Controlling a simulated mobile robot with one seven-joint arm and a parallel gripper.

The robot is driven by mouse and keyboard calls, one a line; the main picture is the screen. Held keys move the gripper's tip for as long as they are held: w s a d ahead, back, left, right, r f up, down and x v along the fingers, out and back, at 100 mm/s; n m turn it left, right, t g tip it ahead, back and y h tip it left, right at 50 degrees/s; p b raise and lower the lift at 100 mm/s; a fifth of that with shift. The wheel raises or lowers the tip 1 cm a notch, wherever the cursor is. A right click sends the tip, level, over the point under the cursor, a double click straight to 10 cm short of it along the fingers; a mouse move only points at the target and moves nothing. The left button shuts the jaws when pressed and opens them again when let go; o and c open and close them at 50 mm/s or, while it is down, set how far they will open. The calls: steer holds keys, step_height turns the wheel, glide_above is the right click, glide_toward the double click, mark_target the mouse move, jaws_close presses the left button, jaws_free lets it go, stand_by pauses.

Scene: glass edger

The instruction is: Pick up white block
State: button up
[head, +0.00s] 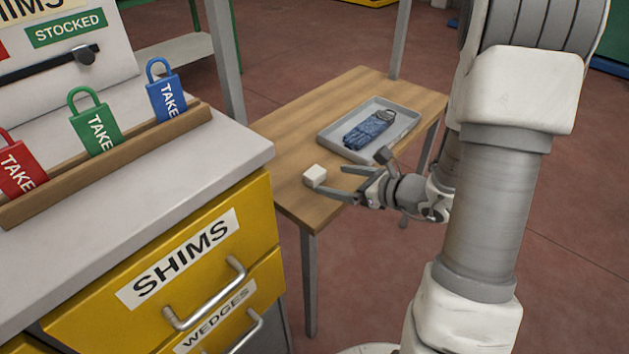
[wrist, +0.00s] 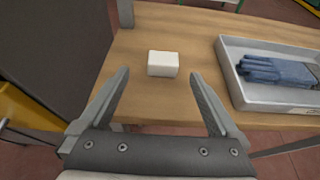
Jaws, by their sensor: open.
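The white block (head: 315,175) sits on the wooden table (head: 290,132), near its front left edge. In the wrist view the white block (wrist: 163,64) lies just beyond my fingertips, roughly centred between them. My gripper (head: 347,183) is open and empty, with its fingers pointing left toward the block in the head view. In the wrist view my gripper (wrist: 160,75) shows both fingers spread wide, apart from the block.
A grey tray (head: 335,146) holding a blue glove (head: 369,130) stands on the table to the right of the block. A yellow drawer cabinet (head: 262,215) with a grey top stands at the left. Padlocks stand on its rack. The wood around the block is clear.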

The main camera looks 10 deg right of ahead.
mark_target(319, 175)
steer(key=x, duration=0.3)
steer(key=shift+d+b+x, duration=0.2)
steer(key=shift+b+x, duration=1.05)
steer(key=shift+x, duration=1.4)
steer(key=shift+w, duration=0.15)
steer(key=c, duration=1.4)
